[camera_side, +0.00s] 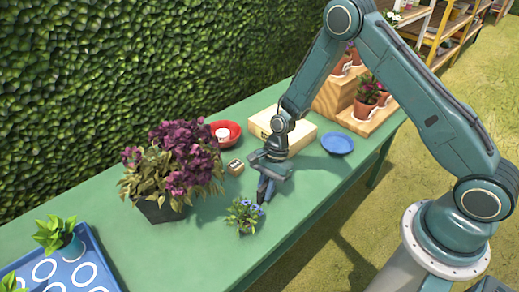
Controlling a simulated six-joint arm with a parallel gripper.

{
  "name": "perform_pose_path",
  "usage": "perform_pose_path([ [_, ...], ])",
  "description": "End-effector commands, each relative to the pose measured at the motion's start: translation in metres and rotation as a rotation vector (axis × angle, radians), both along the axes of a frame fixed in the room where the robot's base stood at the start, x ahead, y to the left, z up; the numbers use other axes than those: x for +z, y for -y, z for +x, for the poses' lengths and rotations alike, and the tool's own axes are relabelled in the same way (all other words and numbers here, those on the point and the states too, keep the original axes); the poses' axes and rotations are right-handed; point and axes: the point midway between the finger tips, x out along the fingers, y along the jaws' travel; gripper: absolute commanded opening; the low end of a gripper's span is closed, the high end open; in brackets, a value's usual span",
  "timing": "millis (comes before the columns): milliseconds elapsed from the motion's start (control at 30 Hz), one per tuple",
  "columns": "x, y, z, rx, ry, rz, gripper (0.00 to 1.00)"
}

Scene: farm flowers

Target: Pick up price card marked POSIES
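A small tan block-like item (235,167) with a dark marking stands on the green table, left of my gripper. It could be the price card, but its lettering is too small to read, so I cannot confirm POSIES. My gripper (265,192) points down over the table, to the right of that item and apart from it. Its fingertips are just above and right of a small blue-flowered plant (243,215). I see nothing held, but the fingers overlap in this view and their opening is unclear.
A large purple-leaved potted plant (175,170) stands left of the small item. Behind are a red bowl (234,138) with a white object in it, a pale wooden box (300,132) and a blue plate (338,144). A blue tray (95,250) lies front left. The table's (190,255) front middle is clear.

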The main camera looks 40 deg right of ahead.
Motion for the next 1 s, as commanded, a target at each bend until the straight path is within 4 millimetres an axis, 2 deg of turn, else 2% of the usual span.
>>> perform_pose_path([
  [367,0.001,0.0,0.0,0.0,0.0,0.0,0.0],
  [567,0.009,0.0,0.0,0.001,0.001,0.0,0.0],
  [767,0.029,0.0,0.001,0.0,0.003,0.0,0.0],
  [1000,0.068,0.0,0.001,0.0,0.005,0.0,0.0],
])
